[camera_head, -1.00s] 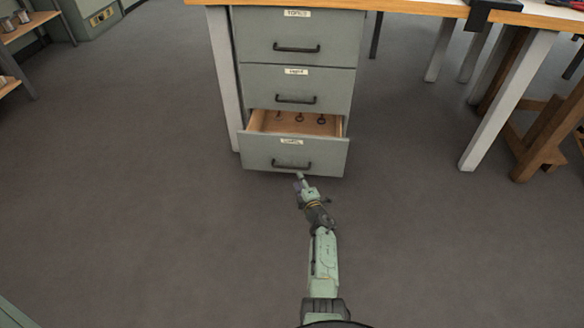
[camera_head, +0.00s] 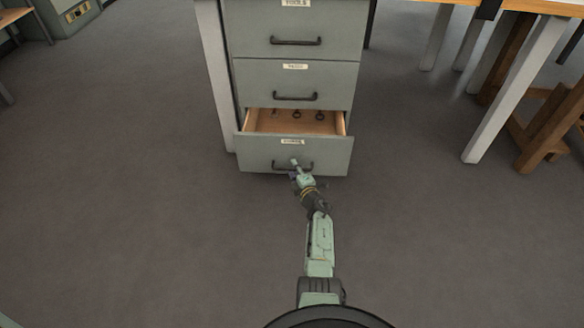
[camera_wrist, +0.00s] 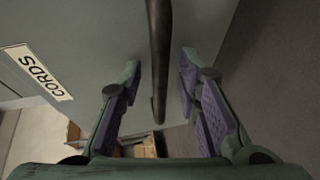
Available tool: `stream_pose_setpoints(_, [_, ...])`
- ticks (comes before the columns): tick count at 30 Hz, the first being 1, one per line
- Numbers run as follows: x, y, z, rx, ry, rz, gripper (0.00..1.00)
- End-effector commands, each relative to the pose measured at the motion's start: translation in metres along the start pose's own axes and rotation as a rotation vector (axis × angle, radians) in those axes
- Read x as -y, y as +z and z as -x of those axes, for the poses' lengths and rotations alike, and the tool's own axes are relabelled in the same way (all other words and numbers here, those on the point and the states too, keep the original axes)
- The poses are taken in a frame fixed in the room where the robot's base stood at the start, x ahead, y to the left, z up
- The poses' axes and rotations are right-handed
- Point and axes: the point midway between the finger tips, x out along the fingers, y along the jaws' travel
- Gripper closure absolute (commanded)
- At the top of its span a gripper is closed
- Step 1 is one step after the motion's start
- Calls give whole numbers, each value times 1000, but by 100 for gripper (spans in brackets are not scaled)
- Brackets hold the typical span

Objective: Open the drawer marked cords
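The bottom drawer (camera_head: 258,156) of the grey cabinet stands partly open. Its label is too small to read in the head view, but the wrist view shows a label reading CORDS (camera_wrist: 40,73) on the front before my gripper. The drawer's dark bar handle (camera_head: 309,167) also shows in the wrist view (camera_wrist: 158,45). My gripper (camera_head: 296,167) is at this handle. In the wrist view its open fingers (camera_wrist: 160,70) stand on either side of the bar, with a gap visible on both sides.
Two shut drawers, the middle one (camera_head: 265,83) and the top one (camera_head: 255,30), sit above. Small dark ring-shaped items (camera_head: 297,114) lie inside the open drawer. A bench leg (camera_head: 500,100) and a wooden trestle (camera_head: 545,130) stand to the right. The floor (camera_head: 130,200) in front is clear.

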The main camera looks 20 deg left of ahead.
Motion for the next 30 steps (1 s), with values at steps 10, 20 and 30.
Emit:
stream_pose_setpoints(10, [0,0,0,0,0,0,77])
stream_pose_setpoints(20, [0,0,0,0,0,0,99])
stream_pose_setpoints(30, [0,0,0,0,0,-1,100])
